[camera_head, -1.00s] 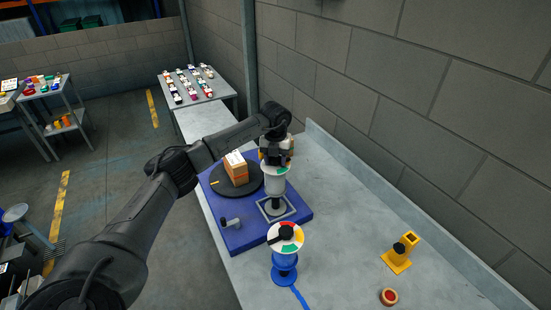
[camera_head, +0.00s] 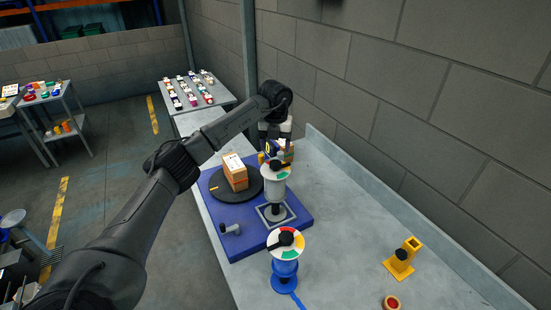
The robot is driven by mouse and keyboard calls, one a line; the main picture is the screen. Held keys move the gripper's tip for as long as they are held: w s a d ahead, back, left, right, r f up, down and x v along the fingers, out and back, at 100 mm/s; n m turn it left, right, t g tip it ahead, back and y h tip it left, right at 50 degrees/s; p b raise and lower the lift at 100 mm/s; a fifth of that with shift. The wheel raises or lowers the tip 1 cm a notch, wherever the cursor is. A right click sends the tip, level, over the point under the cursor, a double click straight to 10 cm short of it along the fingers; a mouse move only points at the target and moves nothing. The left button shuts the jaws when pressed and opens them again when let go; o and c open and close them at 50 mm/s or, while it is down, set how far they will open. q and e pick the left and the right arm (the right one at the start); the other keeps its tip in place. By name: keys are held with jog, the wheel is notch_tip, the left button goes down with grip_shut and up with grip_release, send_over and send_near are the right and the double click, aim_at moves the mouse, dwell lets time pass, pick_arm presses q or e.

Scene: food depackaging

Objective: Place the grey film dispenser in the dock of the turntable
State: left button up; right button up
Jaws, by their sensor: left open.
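The grey film dispenser (camera_head: 275,188) stands upright at the square-framed dock (camera_head: 288,214) on the blue turntable base (camera_head: 234,240). Its top is a white disc with coloured segments and a black knob. My left gripper (camera_head: 277,158) is open just behind and above the dispenser's top, apart from it as far as I can see; its fingertips are partly hidden. The dark round turntable plate (camera_head: 218,196) carries a brown box (camera_head: 235,178) with a white label. My right gripper is not in view.
A blue dispenser (camera_head: 286,246) with a similar coloured disc stands in front of the base. A yellow stand (camera_head: 403,258) and a red-and-tan roll (camera_head: 391,302) are at the right. The bench is clear between them. A block wall runs along the right.

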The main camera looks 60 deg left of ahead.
pick_arm(q)
jog(key=shift+r, duration=2.25)
